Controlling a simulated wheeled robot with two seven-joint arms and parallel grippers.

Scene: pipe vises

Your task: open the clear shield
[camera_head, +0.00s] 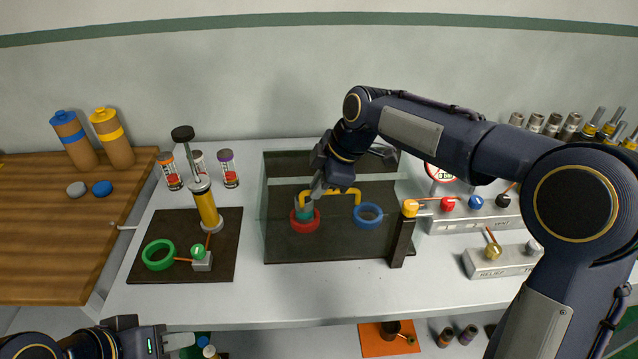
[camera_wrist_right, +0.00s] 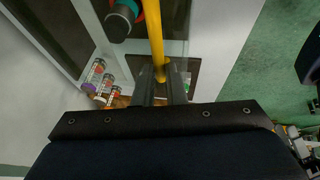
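The clear shield (camera_head: 264,215) is a see-through box over a dark plate on the bench, with a yellow bar handle (camera_head: 345,191) across it. My right gripper (camera_head: 317,192) reaches in from the right to the handle's left end. In the right wrist view the yellow bar (camera_wrist_right: 154,35) runs between the two fingers (camera_wrist_right: 160,88), which look closed on it. Under the shield are a red ring (camera_head: 305,226) with a teal-and-grey part in it and a blue ring (camera_head: 368,222). My left gripper (camera_head: 182,341) is low at the bottom left, away from the shield; its finger opening is unclear.
A yellow post with a black knob (camera_head: 205,205) and a green ring (camera_head: 158,254) stand on a dark plate at left. A dark post with a yellow top (camera_head: 402,240) stands by the shield's front right. Valve boxes (camera_head: 497,262) are at right. The bench front is clear.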

